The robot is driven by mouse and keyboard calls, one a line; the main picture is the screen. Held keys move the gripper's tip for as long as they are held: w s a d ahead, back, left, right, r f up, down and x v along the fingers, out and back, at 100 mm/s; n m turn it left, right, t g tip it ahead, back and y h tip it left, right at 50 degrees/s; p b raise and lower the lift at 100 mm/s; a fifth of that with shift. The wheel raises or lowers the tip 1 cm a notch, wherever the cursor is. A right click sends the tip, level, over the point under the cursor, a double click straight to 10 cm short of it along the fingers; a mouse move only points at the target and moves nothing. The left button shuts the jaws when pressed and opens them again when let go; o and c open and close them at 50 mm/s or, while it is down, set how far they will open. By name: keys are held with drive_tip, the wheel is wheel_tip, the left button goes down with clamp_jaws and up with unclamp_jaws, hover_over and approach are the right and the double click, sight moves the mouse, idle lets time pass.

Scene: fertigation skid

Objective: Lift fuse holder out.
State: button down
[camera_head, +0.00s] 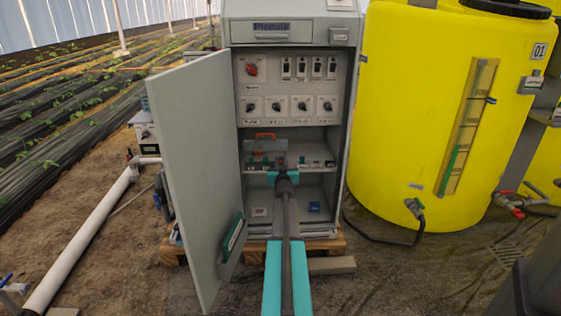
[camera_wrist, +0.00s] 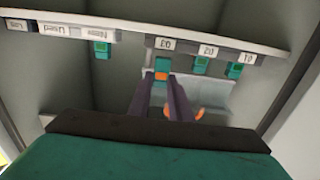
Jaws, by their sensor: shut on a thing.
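My gripper (camera_head: 282,168) reaches into the open cabinet at the middle shelf. In the wrist view its two dark fingers (camera_wrist: 160,82) are shut on a teal fuse holder with an orange front (camera_wrist: 161,74), by the label 03. Two more teal fuse holders hang in the row, one by label 02 (camera_wrist: 201,66) and one by label 01 (camera_wrist: 232,71). Another teal holder (camera_wrist: 102,50) is at the Used and New labels. Whether the gripped holder is still seated in its slot, I cannot tell. In the head view my gripper largely hides it.
The cabinet door (camera_head: 190,180) stands open on the left. Switches and knobs (camera_head: 290,105) fill the panel above. A clear box with an orange handle (camera_head: 265,135) stands close left of my gripper. A blue item (camera_head: 314,207) lies below. A yellow tank (camera_head: 430,110) stands right.

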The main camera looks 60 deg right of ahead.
drive_tip(key=shift+v, duration=1.75)
